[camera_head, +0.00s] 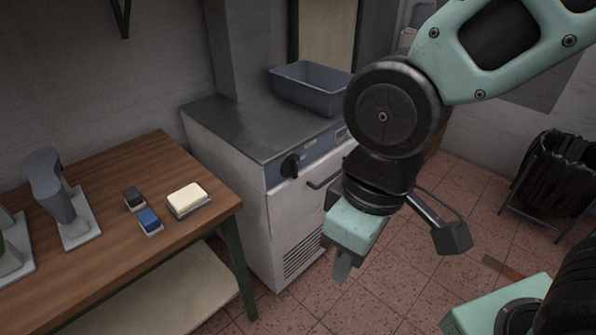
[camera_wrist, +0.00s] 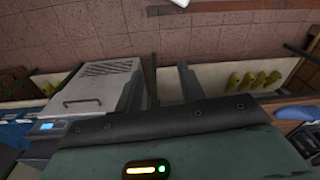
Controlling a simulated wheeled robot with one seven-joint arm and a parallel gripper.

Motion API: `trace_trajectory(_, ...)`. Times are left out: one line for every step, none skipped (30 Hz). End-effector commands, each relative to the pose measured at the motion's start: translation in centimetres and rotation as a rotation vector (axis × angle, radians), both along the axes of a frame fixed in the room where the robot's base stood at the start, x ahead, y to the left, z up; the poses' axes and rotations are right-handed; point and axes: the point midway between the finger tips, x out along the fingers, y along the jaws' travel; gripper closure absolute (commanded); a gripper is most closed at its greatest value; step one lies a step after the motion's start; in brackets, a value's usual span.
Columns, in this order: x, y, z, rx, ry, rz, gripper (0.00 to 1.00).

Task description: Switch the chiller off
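The chiller (camera_head: 285,215) is a pale cabinet with a grey metal top, a blue control strip, a black knob (camera_head: 290,166), a dark bar handle and vent slots low on its front. In the wrist view the chiller (camera_wrist: 103,88) is at the left, appearing upside down, with a small lit display (camera_wrist: 47,127) near its panel. My gripper (camera_head: 342,266) hangs in front of the chiller's right side, fingers pointing down, apart from the knob. In the wrist view my gripper (camera_wrist: 160,72) appears open, with nothing seen between its fingers. My arm hides part of the panel's right end.
A grey bin (camera_head: 310,86) stands on the chiller top. A wooden table (camera_head: 125,215) at the left holds a shoe last (camera_head: 50,185), a blue block (camera_head: 149,220), a dark block and a cream block. A black bag-lined stand (camera_head: 558,175) is at the right. Tiled floor is open between.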

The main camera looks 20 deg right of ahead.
Motion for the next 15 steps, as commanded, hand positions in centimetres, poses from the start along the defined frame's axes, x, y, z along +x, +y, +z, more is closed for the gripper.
trace_trajectory(1.2, 0.0, -1.6, 0.01, -0.018, -0.009, 0.61)
trace_trajectory(2.3, 0.0, -2.5, 0.02, -0.04, -0.01, 0.61)
trace_trajectory(4.0, 0.0, -3.9, 0.038, -0.075, -0.015, 0.61)
trace_trajectory(5.6, 0.0, -5.2, 0.054, -0.106, -0.019, 0.61)
trace_trajectory(7.2, 0.0, -6.5, 0.072, -0.141, -0.02, 0.61)
trace_trajectory(9.7, -0.1, -8.3, 0.101, -0.195, -0.021, 0.61)
trace_trajectory(11.6, -0.3, -9.7, 0.124, -0.234, -0.021, 0.61)
trace_trajectory(13.4, -0.5, -11.1, 0.148, -0.276, -0.021, 0.61)
trace_trajectory(15.8, -0.8, -12.7, 0.184, -0.332, -0.02, 0.61)
trace_trajectory(17.5, -1.1, -13.9, 0.212, -0.373, -0.019, 0.61)
trace_trajectory(19.1, -1.4, -15.1, 0.24, -0.416, -0.018, 0.61)
trace_trajectory(21.2, -1.9, -16.5, 0.279, -0.473, -0.019, 0.61)
trace_trajectory(22.7, -2.3, -17.5, 0.31, -0.516, -0.02, 0.61)
trace_trajectory(24.1, -2.8, -18.6, 0.342, -0.559, -0.022, 0.61)
trace_trajectory(25.9, -3.6, -19.9, 0.384, -0.617, -0.025, 0.61)
